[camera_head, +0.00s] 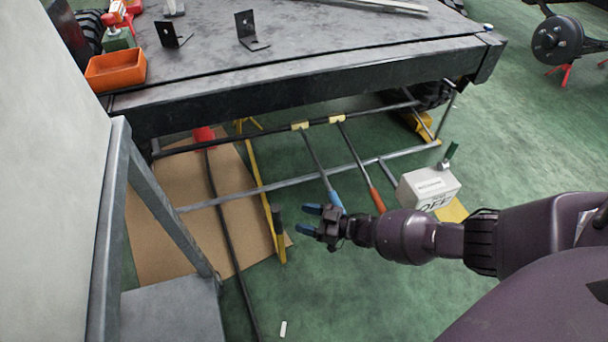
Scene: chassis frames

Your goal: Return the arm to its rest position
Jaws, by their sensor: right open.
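My right arm (405,236) comes in from the right edge and reaches left across the lower middle of the head view. It is purple and dark, held out above the green floor, in front of the bench. My right gripper (308,219) is at its end, with blue fingertips pointing left. The fingers are apart with nothing between them. The left arm and left gripper are not in view.
A dark metal workbench (300,85) holds an orange bin (115,70) and two black angle brackets (250,31). Below are rails with tools, a cardboard sheet (160,240) and a white box (428,187). A grey metal stand (170,310) is at left.

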